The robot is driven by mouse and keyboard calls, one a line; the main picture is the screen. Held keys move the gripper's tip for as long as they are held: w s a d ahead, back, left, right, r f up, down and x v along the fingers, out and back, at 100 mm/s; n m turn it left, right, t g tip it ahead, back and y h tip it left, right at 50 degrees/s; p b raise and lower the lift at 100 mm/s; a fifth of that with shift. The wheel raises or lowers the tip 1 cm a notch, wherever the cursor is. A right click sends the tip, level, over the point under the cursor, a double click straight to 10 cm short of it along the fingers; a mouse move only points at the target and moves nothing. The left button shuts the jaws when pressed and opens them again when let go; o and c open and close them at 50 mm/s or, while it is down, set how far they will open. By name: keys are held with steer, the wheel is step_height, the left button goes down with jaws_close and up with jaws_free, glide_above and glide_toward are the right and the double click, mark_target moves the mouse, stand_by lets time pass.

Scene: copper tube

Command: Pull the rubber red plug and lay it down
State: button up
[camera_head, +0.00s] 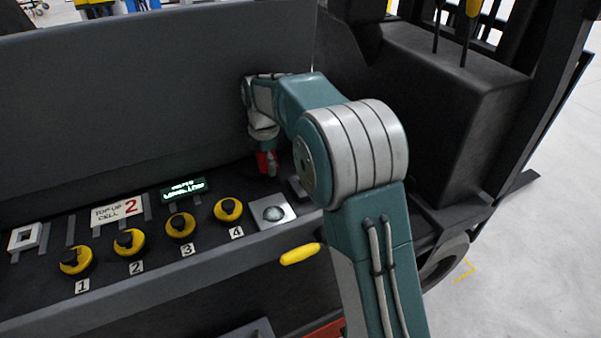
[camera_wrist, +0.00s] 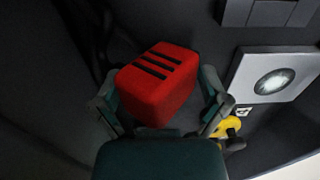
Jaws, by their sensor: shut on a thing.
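The red plug (camera_wrist: 158,88) is a rounded red block with several black slots on its face. It sits between the two fingers of my gripper (camera_wrist: 161,104) in the wrist view. My gripper (camera_head: 265,150) is shut on it. In the head view the red plug (camera_head: 267,163) shows as a small red patch below my wrist, partly covered by the gripper. It is over the dark deck near the tall back panel. I cannot tell whether it touches the deck.
A square plate with a round silver disc (camera_head: 273,213) lies just in front. Numbered yellow-and-black knobs (camera_head: 180,225) run to the left. A small lit display (camera_head: 184,189) and a "TOP UP CELL 2" sign (camera_head: 117,211) stand behind them. The grey back panel (camera_head: 120,90) rises behind my gripper.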

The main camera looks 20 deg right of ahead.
steer(key=shift+s+d+f, duration=0.1)
steer(key=shift+s+f, duration=0.05)
steer(key=shift+f, duration=0.5)
steer(key=shift+f, duration=0.25)
steer(key=shift+o, duration=0.2)
steer(key=o, duration=0.9)
steer(key=shift+s, duration=0.1)
